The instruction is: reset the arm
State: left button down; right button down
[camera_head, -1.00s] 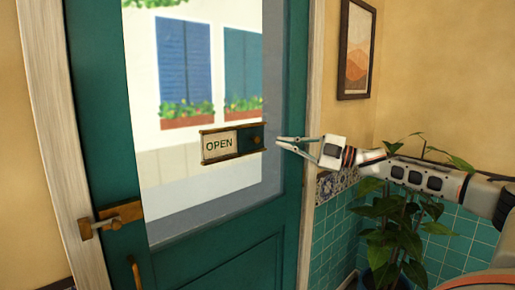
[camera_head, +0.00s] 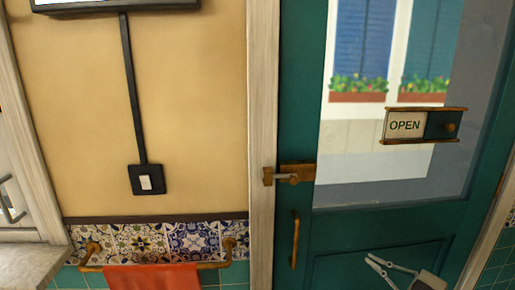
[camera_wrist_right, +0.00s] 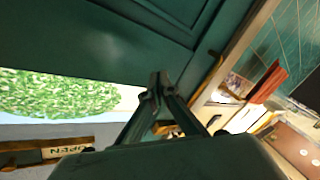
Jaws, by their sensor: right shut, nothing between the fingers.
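My right gripper (camera_head: 380,266) shows at the bottom right of the head view, in front of the lower panel of the green door (camera_head: 385,230). Its fingers look slightly apart at the base and hold nothing. In the right wrist view the fingers (camera_wrist_right: 158,90) come together at their tips, with the door behind them. Most of my right arm is out of the frame. My left gripper is not in view.
The door carries an OPEN sign (camera_head: 405,125), a latch (camera_head: 297,173) and a vertical handle (camera_head: 295,240). Left of it are a wall switch (camera_head: 146,180) and a red towel (camera_head: 152,277) on a brass rail. A counter (camera_head: 30,262) is at the far left.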

jog(key=s+a+f+m+g+h, duration=0.2)
jog(key=s+a+f, duration=0.4)
jog(key=s+f, duration=0.6)
jog(key=s+a+f+m+g+h, duration=0.2)
jog(key=s+a+f+m+h, duration=0.2)
jog(key=s+f, duration=0.9)
jog(key=s+a+m, duration=0.1)
jog(key=a+m, duration=0.2)
jog(key=shift+a+f+h, duration=0.15)
jog(key=shift+a+h, duration=0.15)
